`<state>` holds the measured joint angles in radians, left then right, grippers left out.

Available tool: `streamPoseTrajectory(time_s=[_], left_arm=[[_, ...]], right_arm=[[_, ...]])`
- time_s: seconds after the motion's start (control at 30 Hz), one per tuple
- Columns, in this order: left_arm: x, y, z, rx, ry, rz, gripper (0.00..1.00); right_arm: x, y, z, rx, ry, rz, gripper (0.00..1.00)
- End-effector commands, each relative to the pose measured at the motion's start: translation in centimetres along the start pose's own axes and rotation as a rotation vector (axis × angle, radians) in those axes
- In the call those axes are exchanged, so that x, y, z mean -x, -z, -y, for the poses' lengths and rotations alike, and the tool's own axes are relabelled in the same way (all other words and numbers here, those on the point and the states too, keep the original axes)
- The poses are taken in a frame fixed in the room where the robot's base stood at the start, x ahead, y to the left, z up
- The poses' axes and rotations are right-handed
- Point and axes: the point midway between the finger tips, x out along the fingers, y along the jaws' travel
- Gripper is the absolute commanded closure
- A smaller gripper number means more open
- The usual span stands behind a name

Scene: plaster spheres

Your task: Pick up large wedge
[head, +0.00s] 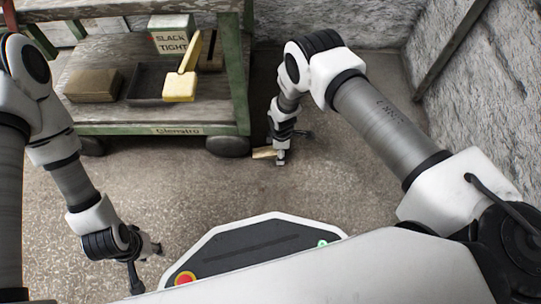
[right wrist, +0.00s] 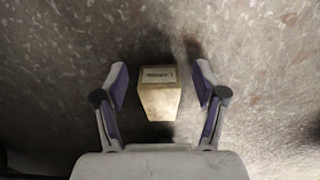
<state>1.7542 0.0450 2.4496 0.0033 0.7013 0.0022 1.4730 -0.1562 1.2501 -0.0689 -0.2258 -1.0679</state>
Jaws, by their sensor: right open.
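A pale wooden wedge (right wrist: 159,92) with a small label on its top lies on the floor in the right wrist view. My right gripper (right wrist: 160,88) is open, with one finger on each side of the wedge and a gap to both. In the head view the wedge (head: 263,153) shows as a small tan piece beside my right gripper (head: 281,158), which is low over the floor by the cart's wheel. My left gripper (head: 143,262) hangs over the floor at lower left, away from the wedge. Its finger opening is unclear.
A green-framed cart (head: 240,85) stands at the back left, close to my right gripper. On its shelf are a brown block (head: 93,85), a dark tray (head: 148,84), a yellow object (head: 180,86) and a lettered box (head: 171,36). The floor mid-picture is clear. Walls stand behind and right.

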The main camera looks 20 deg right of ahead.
Motion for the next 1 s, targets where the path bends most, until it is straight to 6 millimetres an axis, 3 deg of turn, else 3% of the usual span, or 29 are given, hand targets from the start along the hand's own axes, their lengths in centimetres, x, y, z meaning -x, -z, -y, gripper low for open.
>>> streamPoseTrajectory(time_s=[0.17, 0.3, 0.37, 0.77, 1.0], left_arm=[[0.2, 0.1, 0.0, 0.0, 0.0, -0.002, 0.6], [0.2, 0.1, 0.0, 0.0, 0.0, -0.001, 0.6], [0.2, 0.1, 0.0, 0.0, 0.0, -0.001, 0.6], [0.7, 0.0, 0.0, 0.0, 0.0, 0.0, 0.6], [3.3, -0.1, -0.1, -0.005, -0.001, 0.003, 0.6]], right_arm=[[0.2, 0.0, -0.1, 0.0, -0.001, 0.0, 0.29], [0.2, 0.0, -0.1, 0.0, -0.001, 0.0, 0.79], [0.2, 0.0, -0.1, 0.0, -0.001, 0.0, 0.94], [0.6, -0.1, 0.0, 0.0, -0.001, 0.0, 0.94], [3.5, -0.3, -0.1, 0.001, -0.003, -0.001, 0.94]])
